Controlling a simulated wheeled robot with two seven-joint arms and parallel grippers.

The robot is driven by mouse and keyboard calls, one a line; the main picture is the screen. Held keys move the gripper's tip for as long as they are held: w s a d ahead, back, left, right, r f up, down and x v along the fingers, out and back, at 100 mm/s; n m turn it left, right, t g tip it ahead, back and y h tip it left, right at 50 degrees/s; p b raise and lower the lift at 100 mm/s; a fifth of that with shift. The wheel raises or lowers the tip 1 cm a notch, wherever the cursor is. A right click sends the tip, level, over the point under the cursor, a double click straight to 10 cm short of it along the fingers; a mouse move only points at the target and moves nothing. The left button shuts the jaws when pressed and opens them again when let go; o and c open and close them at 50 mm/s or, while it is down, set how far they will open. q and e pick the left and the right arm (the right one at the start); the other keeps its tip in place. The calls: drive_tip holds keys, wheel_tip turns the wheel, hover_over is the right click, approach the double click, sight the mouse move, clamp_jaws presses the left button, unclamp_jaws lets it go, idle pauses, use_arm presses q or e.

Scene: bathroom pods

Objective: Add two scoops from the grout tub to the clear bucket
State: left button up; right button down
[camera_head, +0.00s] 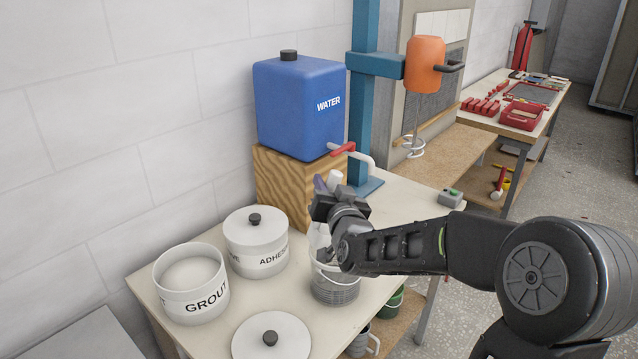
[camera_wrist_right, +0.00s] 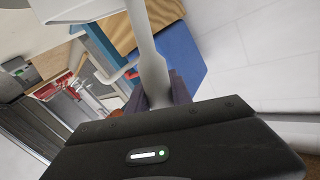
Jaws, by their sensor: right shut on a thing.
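The grout tub (camera_head: 206,300) stands open at the front left of the table, with pale powder inside. The clear bucket (camera_head: 336,292), with dark lines round its side, stands to its right, partly behind my right arm. My right gripper (camera_head: 326,193) is above the bucket, shut on the pale scoop. The scoop's grey handle (camera_wrist_right: 151,60) shows between the fingers in the right wrist view (camera_wrist_right: 160,92). A whitish part below the gripper, over the bucket's rim, may be the scoop's bowl; its contents are hidden. My left gripper is out of view.
The closed adhesive tub (camera_head: 255,258) stands behind the grout tub. A loose lid (camera_head: 271,338) lies at the front. The blue water tank (camera_head: 294,110) sits on a wooden block (camera_head: 282,190), its tap near my gripper. An orange mixer (camera_head: 425,66) hangs behind.

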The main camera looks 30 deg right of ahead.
drive_tip(key=shift+s+d+r+m+p, duration=0.15)
drive_tip(key=shift+d+m+p, duration=0.1)
drive_tip(key=shift+d+m, duration=0.25)
drive_tip(key=shift+s+d+r+m+p, duration=0.1)
drive_tip(key=shift+d+m+p, duration=0.15)
drive_tip(key=shift+d, duration=0.3)
drive_tip(key=s+d+f+m+y+b, duration=0.1)
drive_tip(key=d+f+m+b, duration=0.2)
drive_tip(key=d+m, duration=0.3)
drive_tip(key=shift+s+d+f+m+g+y+b, duration=0.3)
drive_tip(key=shift+d+f+m+y+b, duration=0.15)
drive_tip(key=shift+b, duration=0.25)
drive_tip(key=shift+d+h, duration=0.1)
drive_tip(key=shift+h, duration=0.15)
